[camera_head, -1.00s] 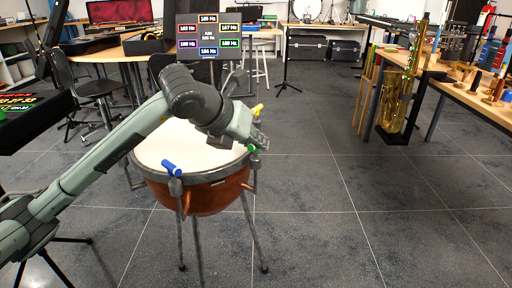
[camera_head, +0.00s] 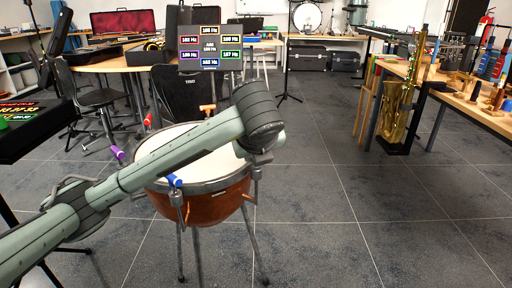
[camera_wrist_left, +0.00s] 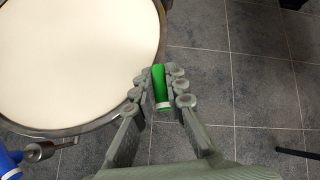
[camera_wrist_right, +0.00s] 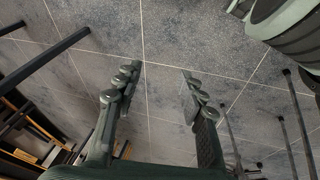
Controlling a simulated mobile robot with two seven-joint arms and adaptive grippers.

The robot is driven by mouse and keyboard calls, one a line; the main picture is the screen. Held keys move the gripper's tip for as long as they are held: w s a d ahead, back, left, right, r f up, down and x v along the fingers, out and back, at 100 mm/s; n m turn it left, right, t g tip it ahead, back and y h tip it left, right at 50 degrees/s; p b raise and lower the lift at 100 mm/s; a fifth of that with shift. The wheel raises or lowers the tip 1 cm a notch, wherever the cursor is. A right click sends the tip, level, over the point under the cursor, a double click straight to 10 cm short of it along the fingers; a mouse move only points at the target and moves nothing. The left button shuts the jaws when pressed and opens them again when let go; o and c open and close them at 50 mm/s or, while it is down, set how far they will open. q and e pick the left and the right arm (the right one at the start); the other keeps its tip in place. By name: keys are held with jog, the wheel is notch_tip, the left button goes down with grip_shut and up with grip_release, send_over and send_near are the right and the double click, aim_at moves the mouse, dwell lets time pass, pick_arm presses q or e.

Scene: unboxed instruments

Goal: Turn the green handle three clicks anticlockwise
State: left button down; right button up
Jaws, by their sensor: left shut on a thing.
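The green handle (camera_wrist_left: 160,88) sits at the rim of the copper kettledrum (camera_head: 205,208). In the left wrist view it stands between the fingers of my left gripper (camera_wrist_left: 162,84), which are shut on it. In the head view my left arm crosses in front of the drum and hides both the green handle and the left gripper. The pale drumhead (camera_wrist_left: 75,60) fills the upper left of the left wrist view.
Around the drum are a blue handle (camera_head: 174,181), a purple handle (camera_head: 118,153), a red handle (camera_head: 148,120) and an orange handle (camera_head: 207,108). A display (camera_head: 210,48) with coloured Hz boxes stands behind. A saxophone (camera_head: 398,105) stands at right; the middle floor is clear.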

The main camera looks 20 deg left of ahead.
pick_arm(q)
jog(key=n+y+p, duration=0.1)
jog(key=p, duration=0.1)
jog(key=r+n+g+y+p, duration=0.1)
jog(key=n+p, duration=0.1)
jog(key=p, duration=0.1)
jog(key=n+g+y+p, duration=0.1)
jog(key=n+y+p, duration=0.1)
jog(key=n, duration=0.1)
jog(key=shift+f+g, duration=0.4)
jog(key=shift+s+f+n+g+y+p, duration=0.15)
jog(key=shift+n+g+y+p, duration=0.25)
jog(key=shift+n, duration=0.3)
pick_arm(e)
notch_tip(320, 180, down, 20)
jog(key=s+g, duration=0.1)
jog(key=shift+n+y, duration=0.3)
jog(key=shift+s+d+f, duration=0.1)
jog(key=shift+s, duration=0.05)
pick_arm(q)
jog(key=c, duration=1.6)
grip_release()
jog(key=shift+o, duration=0.2)
